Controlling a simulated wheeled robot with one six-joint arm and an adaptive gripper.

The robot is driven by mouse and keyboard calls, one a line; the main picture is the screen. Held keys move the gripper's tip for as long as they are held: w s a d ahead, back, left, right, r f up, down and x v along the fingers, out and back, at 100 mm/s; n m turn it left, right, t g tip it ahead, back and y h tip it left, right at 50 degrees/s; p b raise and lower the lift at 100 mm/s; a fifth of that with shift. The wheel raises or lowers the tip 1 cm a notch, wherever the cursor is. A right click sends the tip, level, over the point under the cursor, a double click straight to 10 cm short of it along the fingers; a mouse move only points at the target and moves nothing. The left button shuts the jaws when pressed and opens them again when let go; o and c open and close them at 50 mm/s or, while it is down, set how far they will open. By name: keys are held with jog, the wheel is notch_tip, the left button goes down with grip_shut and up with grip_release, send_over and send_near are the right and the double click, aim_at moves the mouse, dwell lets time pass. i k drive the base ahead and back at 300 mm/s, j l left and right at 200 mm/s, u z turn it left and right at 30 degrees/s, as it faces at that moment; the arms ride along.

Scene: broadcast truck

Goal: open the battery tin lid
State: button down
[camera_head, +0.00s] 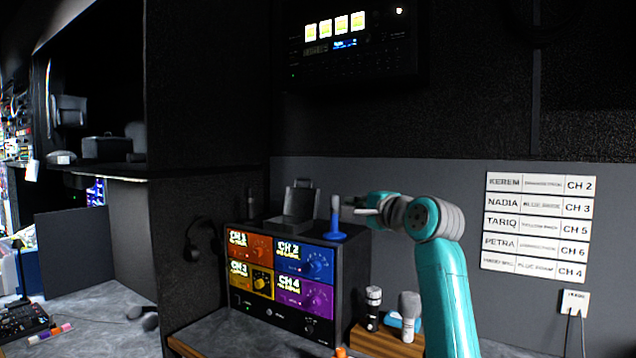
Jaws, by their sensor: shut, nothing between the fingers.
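A dark grey metal box (293,221), which looks like the battery tin, sits on top of the colored four-channel rack. A flat grey panel (300,200) stands upright at its back and looks like its raised lid. The inside of the box cannot be made out. My gripper (349,208) is at the end of the teal arm, to the right of the box and apart from it in the picture. Its fingers are shut and empty, just right of a blue-based microphone.
The blue-based microphone (335,220) stands on the rack (345,275) between box and gripper. Another microphone (251,210) stands at the rack's left. Headphones (201,240) hang on the side wall. Microphones in a wooden holder (372,340) stand below my arm.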

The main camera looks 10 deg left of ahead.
aim_at(299, 201)
jog(key=i+j, duration=0.15)
jog(key=i, duration=0.35)
jog(key=i+j, duration=0.2)
jog(key=i, duration=0.3)
jog(key=i+j, duration=0.15)
jog(key=i, duration=0.3)
